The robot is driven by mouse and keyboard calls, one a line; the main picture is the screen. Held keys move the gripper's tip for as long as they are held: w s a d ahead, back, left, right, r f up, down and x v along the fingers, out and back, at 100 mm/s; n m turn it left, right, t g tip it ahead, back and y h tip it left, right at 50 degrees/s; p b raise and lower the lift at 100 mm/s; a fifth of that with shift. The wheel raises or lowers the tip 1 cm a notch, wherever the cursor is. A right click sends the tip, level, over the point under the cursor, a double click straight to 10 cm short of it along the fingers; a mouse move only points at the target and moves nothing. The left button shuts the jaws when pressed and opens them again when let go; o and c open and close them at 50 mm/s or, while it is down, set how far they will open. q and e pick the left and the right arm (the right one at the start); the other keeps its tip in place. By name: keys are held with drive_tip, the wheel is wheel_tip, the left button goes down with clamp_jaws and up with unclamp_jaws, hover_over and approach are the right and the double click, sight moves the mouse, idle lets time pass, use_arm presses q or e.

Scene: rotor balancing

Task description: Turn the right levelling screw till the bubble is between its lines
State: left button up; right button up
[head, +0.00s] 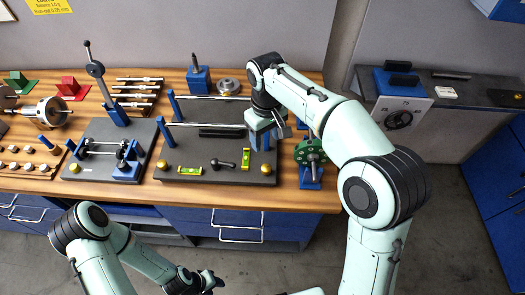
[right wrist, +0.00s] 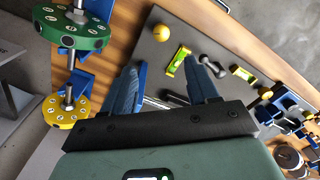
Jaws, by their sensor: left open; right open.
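The right levelling screw, a gold knob (head: 266,169), stands at the front right corner of the dark base plate (head: 222,176). It also shows in the right wrist view (right wrist: 160,32), beyond my fingertips and apart from them. A yellow-green level (head: 246,158) lies beside it, and it shows in the right wrist view (right wrist: 180,57); its bubble is too small to read. A second level (head: 190,169) lies near the left gold screw (head: 162,164). My right gripper (head: 270,132) is open and empty above the plate's right side. My left gripper (head: 208,281) is open, below the table's front edge.
A green rotor (head: 310,151) on a blue stand is right of the plate. Rails (head: 205,125) cross the plate behind the levels. A dark handle-like piece (head: 224,164) lies between the levels. Another fixture (head: 96,148) stands left. The plate's front strip is clear.

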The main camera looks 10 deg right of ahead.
drive_tip(key=f, duration=0.1)
drive_tip(key=b, duration=0.1)
hover_over(267, 168)
drive_tip(key=f, duration=0.4)
drive_tip(key=shift+s+f, duration=0.35)
use_arm(q)
drive_tip(key=s+f, duration=0.2)
drive_tip(key=shift+s+f+b, duration=0.25)
drive_tip(key=shift+s+b, duration=0.15)
use_arm(e)
drive_tip(key=f, duration=0.7)
drive_tip(key=shift+w+f, duration=0.15)
drive_tip(key=shift+w, duration=0.2)
drive_tip(key=shift+c, duration=0.2)
drive_tip(key=c, duration=1)
